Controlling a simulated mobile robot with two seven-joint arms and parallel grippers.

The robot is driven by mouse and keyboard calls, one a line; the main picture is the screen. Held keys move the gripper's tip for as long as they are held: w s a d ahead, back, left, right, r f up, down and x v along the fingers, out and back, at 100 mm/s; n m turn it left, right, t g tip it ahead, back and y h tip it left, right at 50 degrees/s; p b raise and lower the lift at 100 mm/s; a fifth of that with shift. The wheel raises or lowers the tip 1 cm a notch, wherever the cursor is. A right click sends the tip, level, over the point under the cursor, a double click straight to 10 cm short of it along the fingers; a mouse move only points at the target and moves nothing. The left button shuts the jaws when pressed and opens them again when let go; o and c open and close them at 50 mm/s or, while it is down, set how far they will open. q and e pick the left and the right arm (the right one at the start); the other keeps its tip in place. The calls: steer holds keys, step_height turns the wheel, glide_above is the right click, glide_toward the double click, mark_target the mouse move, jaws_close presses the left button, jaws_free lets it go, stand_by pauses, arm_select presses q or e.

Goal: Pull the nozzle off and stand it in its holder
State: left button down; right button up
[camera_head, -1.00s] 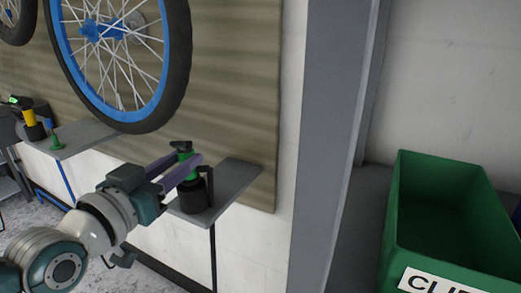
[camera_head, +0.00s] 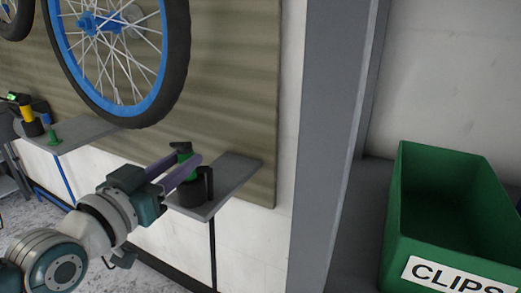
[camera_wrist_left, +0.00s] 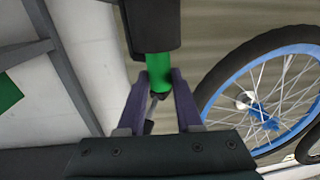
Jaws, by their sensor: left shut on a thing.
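The green nozzle (camera_head: 187,163) with a darker top is upright at the black holder (camera_head: 198,190) on the right-hand shelf. My left gripper (camera_head: 185,172) is shut on the nozzle, its purple fingers on either side of it. In the left wrist view the fingers (camera_wrist_left: 159,90) flank the green nozzle (camera_wrist_left: 158,72), whose green part meets the black holder (camera_wrist_left: 152,25). How deep the nozzle sits inside the holder is hidden. My right gripper is not in view.
The grey shelf (camera_head: 232,172) has bare room right of the holder. A blue-rimmed wheel (camera_head: 165,75) hangs close above and left. Another shelf (camera_head: 85,135) holds a yellow-and-black item (camera_head: 29,122) and a small green piece (camera_head: 54,136). A green CLIPS bin (camera_head: 400,215) stands at right.

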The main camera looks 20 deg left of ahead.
arm_select(q)
steer(key=shift+c, duration=2)
jaws_free()
steer(key=shift+s+r+p, duration=0.1)
steer(key=shift+s+p, duration=0.65)
steer(key=shift+s, duration=0.45)
steer(key=s+p, duration=0.3)
steer(key=s, duration=0.4)
steer(key=shift+s, duration=0.3)
steer(key=shift+s, duration=0.1)
